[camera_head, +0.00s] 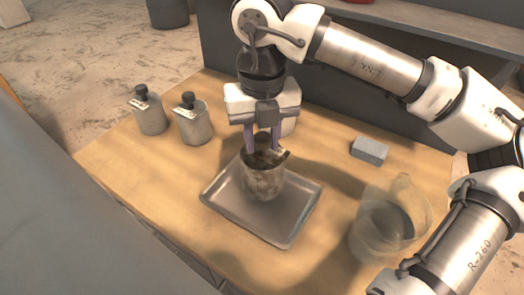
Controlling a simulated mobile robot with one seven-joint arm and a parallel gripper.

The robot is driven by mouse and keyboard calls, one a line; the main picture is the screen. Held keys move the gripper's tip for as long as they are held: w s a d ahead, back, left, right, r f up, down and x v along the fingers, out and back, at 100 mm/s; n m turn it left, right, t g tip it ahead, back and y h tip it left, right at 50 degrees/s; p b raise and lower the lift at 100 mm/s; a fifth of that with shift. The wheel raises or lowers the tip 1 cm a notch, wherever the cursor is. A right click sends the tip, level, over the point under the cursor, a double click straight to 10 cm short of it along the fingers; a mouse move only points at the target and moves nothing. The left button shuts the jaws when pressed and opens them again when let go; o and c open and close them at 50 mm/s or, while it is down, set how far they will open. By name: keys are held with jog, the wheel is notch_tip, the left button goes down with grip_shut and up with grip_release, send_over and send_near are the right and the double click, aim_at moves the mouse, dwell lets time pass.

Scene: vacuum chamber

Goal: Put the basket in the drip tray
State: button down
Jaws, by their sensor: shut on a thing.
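The basket (263,183) is a small grey-brown metal container with a dark rim. It stands out over the middle of the drip tray (291,222), a flat grey metal tray with a raised rim on the wooden table. My gripper (264,149) points down from above and is shut on the basket at its upper edge. The basket looks upright. I cannot tell whether its underside touches the tray floor or hangs just above it.
Two metal bottles with black tops (149,111) (193,120) stand at the table's back left. A grey block (369,150) lies at the right. A clear glass jug (385,225) stands at the front right, near my arm. A pale object behind my gripper is mostly hidden.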

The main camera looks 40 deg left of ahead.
aim_at(262, 153)
jog(key=shift+f+p, duration=0.3)
jog(key=shift+f, duration=2)
jog(key=shift+f, duration=0.15)
jog(key=c, duration=1.1)
grip_release()
jog(key=shift+o, duration=0.2)
notch_tip(262, 153, up, 12)
jog(key=shift+r+b, duration=0.2)
jog(key=shift+b, duration=0.45)
